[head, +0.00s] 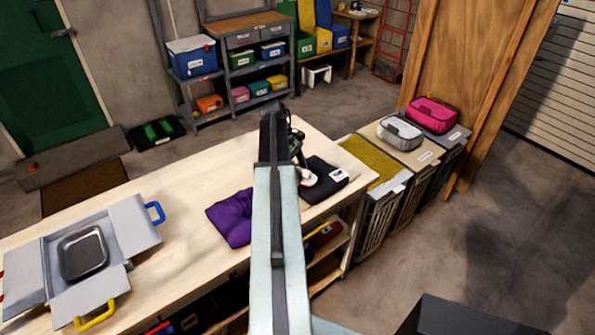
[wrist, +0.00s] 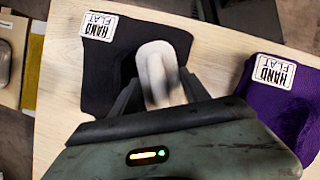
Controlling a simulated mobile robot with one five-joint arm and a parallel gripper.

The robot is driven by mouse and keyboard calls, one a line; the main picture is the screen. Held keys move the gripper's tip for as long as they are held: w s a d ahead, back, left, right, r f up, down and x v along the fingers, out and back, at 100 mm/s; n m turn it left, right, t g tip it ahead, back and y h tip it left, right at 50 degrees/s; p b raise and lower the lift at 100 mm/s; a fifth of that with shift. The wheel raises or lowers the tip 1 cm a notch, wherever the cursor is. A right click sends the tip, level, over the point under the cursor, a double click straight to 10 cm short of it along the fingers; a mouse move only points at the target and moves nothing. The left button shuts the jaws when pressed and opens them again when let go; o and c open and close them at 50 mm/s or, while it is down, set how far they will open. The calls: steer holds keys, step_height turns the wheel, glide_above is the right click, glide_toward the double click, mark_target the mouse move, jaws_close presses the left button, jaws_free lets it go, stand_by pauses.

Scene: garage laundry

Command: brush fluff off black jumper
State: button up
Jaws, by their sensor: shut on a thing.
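The black jumper (head: 325,181) lies folded on the wooden table, right of my arm in the head view. In the wrist view the black jumper (wrist: 112,65) lies beyond my fingers, with a white "HAND FLAT" label near its upper left corner. My gripper (wrist: 160,98) is shut on a pale, rounded object, seemingly a brush (wrist: 155,65), over the jumper. I cannot tell whether the brush touches the cloth. The pale brush shows small beside my gripper (head: 296,152) in the head view. No fluff can be made out; the brush and fingers hide part of the jumper.
A folded purple jumper (head: 231,217) lies left of my arm on the table (head: 180,195). An open grey box (head: 135,225) holding a metal tin stands at the table's left end.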

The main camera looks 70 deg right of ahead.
step_height(320, 180, up, 6)
steer(key=p, duration=0.6)
steer(key=shift+r, duration=0.1)
step_height(320, 180, up, 3)
steer(key=p, duration=0.3)
